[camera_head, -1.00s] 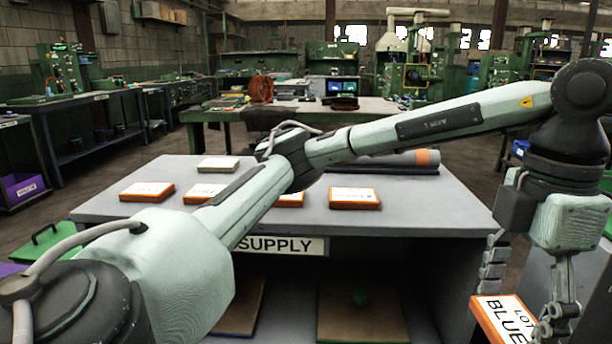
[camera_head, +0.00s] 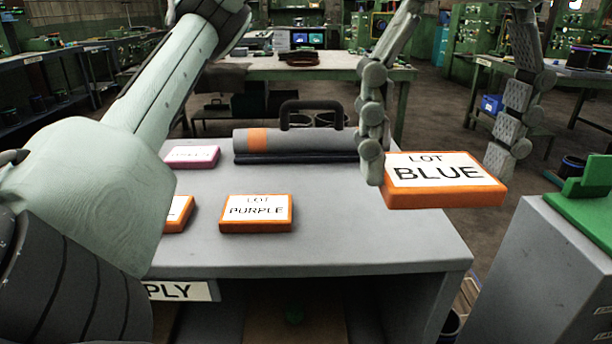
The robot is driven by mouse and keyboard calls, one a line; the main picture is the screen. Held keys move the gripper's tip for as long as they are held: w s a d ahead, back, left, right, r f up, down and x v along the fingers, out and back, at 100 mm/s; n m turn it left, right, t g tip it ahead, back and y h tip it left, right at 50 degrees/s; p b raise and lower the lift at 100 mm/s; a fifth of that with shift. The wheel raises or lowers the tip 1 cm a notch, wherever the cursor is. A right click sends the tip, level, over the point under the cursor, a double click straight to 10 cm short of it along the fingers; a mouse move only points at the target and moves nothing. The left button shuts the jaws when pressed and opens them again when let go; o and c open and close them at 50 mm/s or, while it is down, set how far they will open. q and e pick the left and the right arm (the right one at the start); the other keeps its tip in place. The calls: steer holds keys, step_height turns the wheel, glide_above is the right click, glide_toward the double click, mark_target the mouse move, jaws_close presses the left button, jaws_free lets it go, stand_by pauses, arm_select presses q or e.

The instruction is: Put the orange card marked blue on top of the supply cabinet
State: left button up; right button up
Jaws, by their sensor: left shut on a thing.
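The orange card marked "LOT BLUE" (camera_head: 440,195) is level, label up, in the right half of the view. My left gripper (camera_head: 437,163) is shut on it, with one finger at its left side and one at its right side. The card is raised and overlaps the right edge of the supply cabinet's grey top (camera_head: 340,240). I cannot tell how much of it is over the top. The cabinet's sign (camera_head: 180,291) is partly hidden by my left arm. My right gripper is not in view.
On the cabinet top lie an orange "PURPLE" card (camera_head: 256,213), another orange card (camera_head: 178,214) partly behind my arm, a pink card (camera_head: 193,156) and a grey cylinder with an orange band (camera_head: 300,141). The front right of the top is bare. A grey cabinet (camera_head: 545,270) stands at right.

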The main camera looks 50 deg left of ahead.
arm_select(q)
glide_toward(362, 217)
steer(key=s+d, duration=0.1)
steer(key=d, duration=0.1)
steer(key=shift+s+d+f, duration=0.2)
steer(key=shift+s+d, duration=0.2)
steer(key=a+f, duration=0.1)
steer(key=w+a+f, duration=0.1)
steer(key=shift+w+a, duration=0.3)
steer(key=shift+a, duration=0.05)
steer(key=shift+f, duration=0.2)
step_height(362, 217, down, 3)
steer(key=shift+b, duration=0.7)
steer(key=shift+f, duration=0.25)
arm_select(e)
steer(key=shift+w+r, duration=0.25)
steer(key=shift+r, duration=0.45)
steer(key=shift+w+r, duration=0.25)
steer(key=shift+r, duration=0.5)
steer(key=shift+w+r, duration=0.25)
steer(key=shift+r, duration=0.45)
arm_select(q)
steer(key=shift+f, duration=0.15)
steer(key=o, duration=1.1)
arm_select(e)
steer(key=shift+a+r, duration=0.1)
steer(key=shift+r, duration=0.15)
arm_select(q)
steer(key=shift+o, duration=0.2)
